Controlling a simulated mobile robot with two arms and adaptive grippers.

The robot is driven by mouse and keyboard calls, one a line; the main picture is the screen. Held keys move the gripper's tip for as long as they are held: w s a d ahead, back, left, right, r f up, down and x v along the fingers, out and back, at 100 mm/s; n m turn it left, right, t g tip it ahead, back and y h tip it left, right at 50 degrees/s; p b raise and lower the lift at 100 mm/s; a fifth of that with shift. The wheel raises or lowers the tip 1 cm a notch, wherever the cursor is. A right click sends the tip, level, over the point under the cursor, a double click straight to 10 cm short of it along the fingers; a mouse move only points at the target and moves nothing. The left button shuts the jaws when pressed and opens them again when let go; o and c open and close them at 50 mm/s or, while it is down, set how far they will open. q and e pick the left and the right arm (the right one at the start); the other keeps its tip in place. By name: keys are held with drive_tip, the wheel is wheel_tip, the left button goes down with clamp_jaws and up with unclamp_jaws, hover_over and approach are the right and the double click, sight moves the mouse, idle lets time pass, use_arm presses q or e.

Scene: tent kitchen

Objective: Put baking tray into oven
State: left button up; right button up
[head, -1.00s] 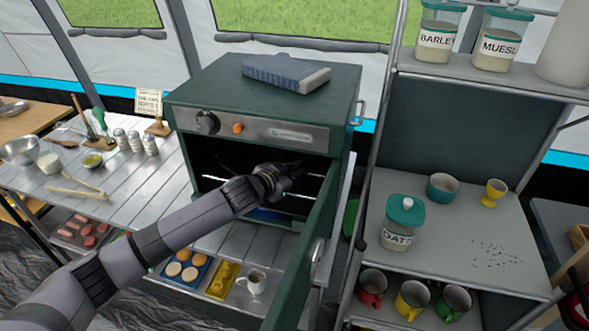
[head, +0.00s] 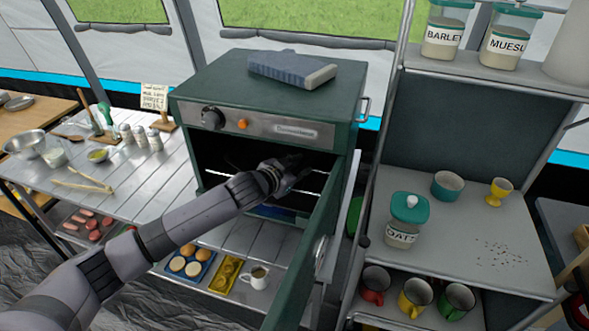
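The dark green oven (head: 330,100) stands on a slatted metal table, its front door (head: 303,270) swung open to the right. Its inside is dark, with bright rack rails showing. My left gripper (head: 292,174) reaches into the oven opening, near the right side. Its fingers are dark against the dark inside, so I cannot tell whether they are open or shut. A blue surface (head: 272,211) shows low in the oven; I cannot tell if it is the baking tray. My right gripper is not in view.
A folded blue cloth (head: 292,68) lies on the oven top. Bowls and shakers (head: 140,138) stand on the table at left. A blue tray of buns (head: 188,264) sits on the lower shelf. The shelf unit at right holds jars and mugs (head: 415,298).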

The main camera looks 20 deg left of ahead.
use_arm(q)
drive_tip(key=shift+s+a+r, duration=0.1)
drive_tip(key=shift+s+r, duration=0.05)
drive_tip(key=shift+s, duration=0.05)
drive_tip(key=b+v, duration=0.1)
drive_tip(key=v, duration=1)
drive_tip(key=shift+s, duration=0.25)
drive_tip(key=shift+a+r, duration=0.1)
